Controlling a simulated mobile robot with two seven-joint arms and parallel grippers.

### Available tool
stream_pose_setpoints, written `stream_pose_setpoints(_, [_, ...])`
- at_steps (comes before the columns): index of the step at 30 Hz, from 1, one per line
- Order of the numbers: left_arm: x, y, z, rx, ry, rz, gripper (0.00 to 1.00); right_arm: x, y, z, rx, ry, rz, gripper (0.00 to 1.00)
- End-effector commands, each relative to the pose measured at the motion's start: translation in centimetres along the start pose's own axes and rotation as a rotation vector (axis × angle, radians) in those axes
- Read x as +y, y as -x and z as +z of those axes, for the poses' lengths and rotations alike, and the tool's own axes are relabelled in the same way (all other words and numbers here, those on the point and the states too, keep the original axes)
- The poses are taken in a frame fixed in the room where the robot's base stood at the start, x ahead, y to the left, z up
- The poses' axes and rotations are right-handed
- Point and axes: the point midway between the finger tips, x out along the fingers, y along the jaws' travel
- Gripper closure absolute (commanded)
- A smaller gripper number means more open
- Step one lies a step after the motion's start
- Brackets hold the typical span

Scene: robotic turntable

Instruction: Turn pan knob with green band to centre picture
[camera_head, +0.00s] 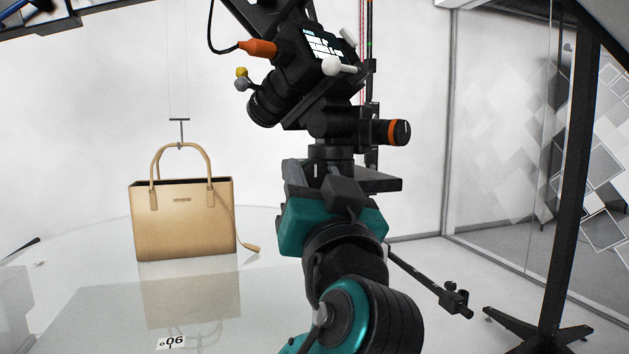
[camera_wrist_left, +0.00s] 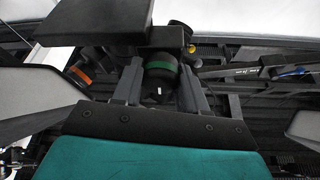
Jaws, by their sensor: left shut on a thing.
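The pan knob with the green band (camera_wrist_left: 160,66) is a dark cylinder between the fingers of my left gripper (camera_wrist_left: 160,88) in the left wrist view. The gripper is shut on it. In the head view my left gripper (camera_head: 328,178) is just below the camera head, and the green-banded knob is hidden. Another knob, with an orange band (camera_head: 396,132), sticks out to the right above the gripper. It also shows at the left in the left wrist view (camera_wrist_left: 80,76). The black camera (camera_head: 300,75) is tilted and has a lit screen (camera_head: 324,48) with small text.
A tan handbag (camera_head: 182,222) stands on the glossy white turntable (camera_head: 70,290). A card marked 06 (camera_head: 171,342) lies at its front. A black stand (camera_head: 565,190) and a glass wall (camera_head: 510,150) are at right. A black rod with a clamp (camera_head: 445,297) extends low right of my arm.

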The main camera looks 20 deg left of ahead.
Motion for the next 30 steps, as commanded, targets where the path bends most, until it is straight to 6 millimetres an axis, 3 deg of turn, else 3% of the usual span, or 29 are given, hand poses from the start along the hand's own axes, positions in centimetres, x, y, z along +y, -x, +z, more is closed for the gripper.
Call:
stream_pose_setpoints(13, [-0.1, -0.1, -0.1, -0.005, -0.101, 0.044, 0.89, 0.0, 0.7, -1.1, 0.001, 0.0, 0.0, 0.57])
stream_pose_setpoints(24, [-0.3, -0.1, -0.3, -0.004, -0.386, 0.163, 0.89, 0.2, 2.6, -3.9, 0.001, 0.002, 0.001, 0.57])
stream_pose_setpoints(30, [-0.3, -0.1, -0.1, -0.002, -0.536, 0.225, 0.89, 0.2, 3.0, -4.5, 0.001, 0.003, 0.001, 0.57])
